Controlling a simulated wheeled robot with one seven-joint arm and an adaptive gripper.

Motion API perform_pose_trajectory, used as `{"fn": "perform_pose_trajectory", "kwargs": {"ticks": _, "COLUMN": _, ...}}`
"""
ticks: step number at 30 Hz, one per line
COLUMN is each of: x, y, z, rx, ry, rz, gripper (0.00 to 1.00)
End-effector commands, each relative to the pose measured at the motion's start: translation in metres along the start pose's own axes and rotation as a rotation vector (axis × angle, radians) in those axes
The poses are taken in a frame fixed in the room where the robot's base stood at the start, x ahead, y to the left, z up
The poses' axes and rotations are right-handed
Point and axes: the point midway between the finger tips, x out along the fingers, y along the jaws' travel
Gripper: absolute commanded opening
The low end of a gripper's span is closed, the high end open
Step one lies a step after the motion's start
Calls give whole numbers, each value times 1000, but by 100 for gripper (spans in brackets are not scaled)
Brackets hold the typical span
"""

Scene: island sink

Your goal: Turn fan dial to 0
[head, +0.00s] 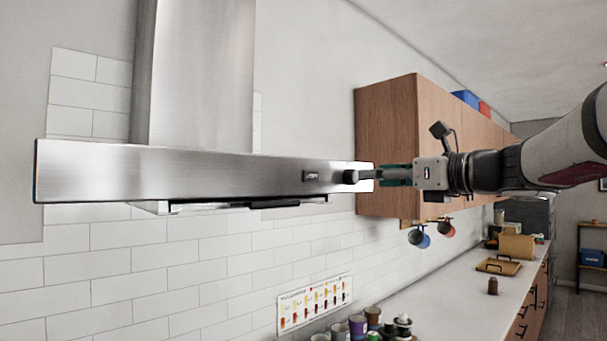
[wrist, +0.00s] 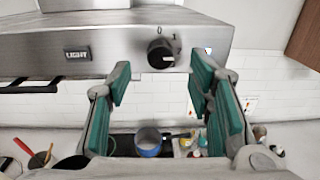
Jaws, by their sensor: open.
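The fan dial (wrist: 160,53) is a round black knob on the front of the steel range hood (wrist: 110,40). The marks 0 and 1 show above it, and a pale line shows on its lower part. In the head view the dial (head: 350,176) sticks out near the hood's right end. My gripper (wrist: 160,88) is open, its green-padded fingers to the left and right of the dial and slightly below it in the wrist view. In the head view my gripper (head: 372,176) is close to the dial; I cannot tell if it touches.
A LIGHT switch (wrist: 77,53) sits left of the dial, and it also shows in the head view (head: 311,176). Wooden wall cabinets (head: 390,145) stand behind my gripper. Mugs hang below them. The counter (head: 440,300) holds jars and boards.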

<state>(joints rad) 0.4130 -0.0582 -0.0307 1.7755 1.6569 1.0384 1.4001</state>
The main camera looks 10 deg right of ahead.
Motion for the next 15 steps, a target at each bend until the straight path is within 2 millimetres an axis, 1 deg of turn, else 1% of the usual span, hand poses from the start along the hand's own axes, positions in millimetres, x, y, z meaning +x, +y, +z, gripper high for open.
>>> {"fn": "perform_pose_trajectory", "kwargs": {"ticks": 1, "x": 10, "y": 0, "z": 0, "rx": 0, "ry": 1, "rz": 2, "gripper": 47}}
{"fn": "perform_pose_trajectory", "kwargs": {"ticks": 3, "x": 22, "y": 1, "z": 0, "rx": 1, "ry": 2, "rz": 3, "gripper": 47}}
{"fn": "perform_pose_trajectory", "kwargs": {"ticks": 6, "x": 36, "y": 0, "z": 0, "rx": 1, "ry": 1, "rz": 1, "gripper": 47}}
{"fn": "perform_pose_trajectory", "kwargs": {"ticks": 10, "x": 47, "y": 0, "z": 0, "rx": -1, "ry": 1, "rz": 0, "gripper": 47}}
{"fn": "perform_pose_trajectory", "kwargs": {"ticks": 15, "x": 53, "y": 0, "z": 0, "rx": -1, "ry": 1, "rz": 0, "gripper": 47}}
